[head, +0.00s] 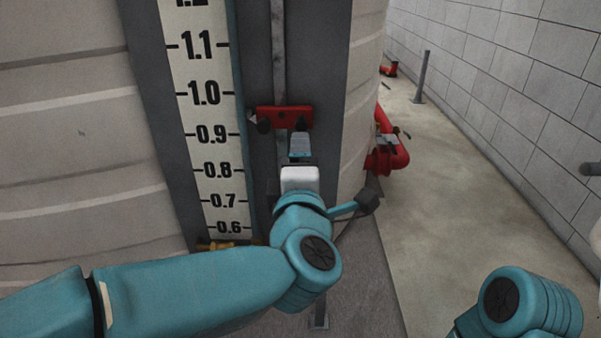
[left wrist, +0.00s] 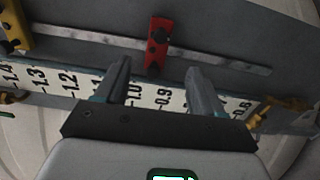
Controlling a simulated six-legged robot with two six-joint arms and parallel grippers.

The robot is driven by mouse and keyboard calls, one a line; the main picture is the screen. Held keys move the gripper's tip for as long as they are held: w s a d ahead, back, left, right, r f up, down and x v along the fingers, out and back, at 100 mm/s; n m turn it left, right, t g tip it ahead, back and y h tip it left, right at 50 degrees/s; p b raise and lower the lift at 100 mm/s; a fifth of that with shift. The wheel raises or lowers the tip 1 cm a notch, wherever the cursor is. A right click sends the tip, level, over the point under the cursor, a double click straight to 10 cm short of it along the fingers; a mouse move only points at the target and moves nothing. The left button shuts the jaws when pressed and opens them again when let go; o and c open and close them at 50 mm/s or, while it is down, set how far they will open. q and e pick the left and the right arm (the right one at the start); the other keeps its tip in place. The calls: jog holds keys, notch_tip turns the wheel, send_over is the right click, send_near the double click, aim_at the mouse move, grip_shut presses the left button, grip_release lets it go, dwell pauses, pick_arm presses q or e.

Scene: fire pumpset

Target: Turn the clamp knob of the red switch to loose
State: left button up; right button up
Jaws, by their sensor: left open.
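The red switch (head: 285,115) is a small bar mounted across a grey rail, beside the white level scale near the 0.9 to 1.0 marks. Dark round knobs show at its lower left (head: 263,126) and lower right. In the left wrist view the red switch (left wrist: 159,46) stands between and beyond my fingers, with a dark knob (left wrist: 158,34) at its far part and another at its near end. My left gripper (head: 300,148) is just below the switch's right part; its fingers (left wrist: 157,72) are spread and empty. Contact with a knob cannot be told. My right gripper is out of the picture.
The white scale (head: 206,110) runs along the tank left of the rail. A yellow switch (left wrist: 15,28) sits on the rail in the left wrist view. Red pipework (head: 390,152) stands to the right. The grey walkway beside the block wall is mostly open.

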pick_arm(q)
jog(key=shift+s, duration=1.65)
